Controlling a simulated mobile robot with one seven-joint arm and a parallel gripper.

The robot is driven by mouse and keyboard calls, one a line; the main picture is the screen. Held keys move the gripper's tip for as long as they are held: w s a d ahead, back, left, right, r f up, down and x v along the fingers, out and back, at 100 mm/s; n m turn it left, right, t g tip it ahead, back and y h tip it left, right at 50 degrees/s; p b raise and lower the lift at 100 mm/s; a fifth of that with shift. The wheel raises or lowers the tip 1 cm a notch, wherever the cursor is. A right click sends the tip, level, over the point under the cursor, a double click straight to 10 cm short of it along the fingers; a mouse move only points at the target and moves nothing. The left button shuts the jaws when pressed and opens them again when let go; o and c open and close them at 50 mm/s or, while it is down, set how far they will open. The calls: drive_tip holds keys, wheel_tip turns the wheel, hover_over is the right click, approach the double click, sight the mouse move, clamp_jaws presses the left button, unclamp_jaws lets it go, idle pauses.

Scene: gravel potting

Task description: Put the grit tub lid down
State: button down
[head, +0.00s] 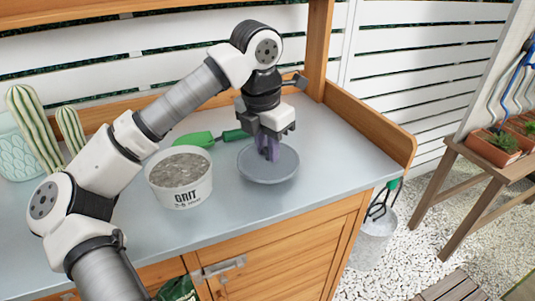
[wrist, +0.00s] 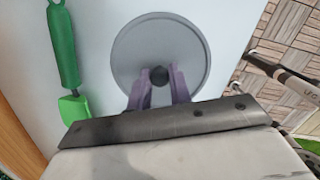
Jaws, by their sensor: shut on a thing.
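The grit tub lid (head: 284,173) is a round grey disc with a dark knob at its centre. In the head view it is at or just above the grey bench top, right of the tub; I cannot tell whether it touches. My gripper (head: 270,154) points down over it, its purple fingers shut on the knob. The wrist view shows the lid (wrist: 188,49) flat below the fingers (wrist: 158,84), with the knob between them. The white grit tub (head: 180,194) stands open on the bench, full of grey gravel.
A green trowel (head: 197,139) lies behind the tub and lid, close to both. The bench top's right end has a raised wooden edge (head: 372,125). Cactuses (head: 36,120) stand at the left. A bucket with tools (head: 374,240) is on the gravel floor.

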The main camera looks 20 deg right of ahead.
sight(262, 162)
drive_tip(key=shift+f, duration=1.05)
drive_tip(key=shift+f, duration=0.25)
drive_tip(key=c, duration=1.3)
unclamp_jaws()
drive_tip(key=shift+r, duration=0.1)
drive_tip(key=shift+r, duration=0.1)
drive_tip(key=r, duration=0.4)
drive_tip(key=a+r, duration=0.1)
drive_tip(key=r, duration=0.7)
drive_tip(key=shift+s+a, duration=0.15)
drive_tip(key=shift+s, duration=0.15)
